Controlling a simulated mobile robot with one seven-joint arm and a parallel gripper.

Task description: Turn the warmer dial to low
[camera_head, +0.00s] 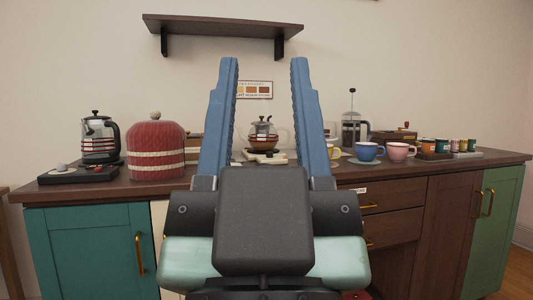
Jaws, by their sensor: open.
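My gripper (264,66) rises in the centre foreground. Its two blue fingers point up and away and stand wide apart with nothing between them. Behind the gap, a small glass teapot (263,133) with dark contents sits above a pale base (265,157) on the counter. The fingers stand in front of its surroundings, and no dial can be made out there. At the far left, a glass kettle (99,138) stands on a flat black base (79,174) with a small grey knob (62,167). I cannot tell which base is the warmer or read any dial setting.
A red knitted cosy (156,147) stands left of my gripper. A blue cup (367,151), a pink cup (398,151), a French press (354,126) and several small jars are to the right. A shelf (222,28) hangs above. The dark counter (485,162) has little free room.

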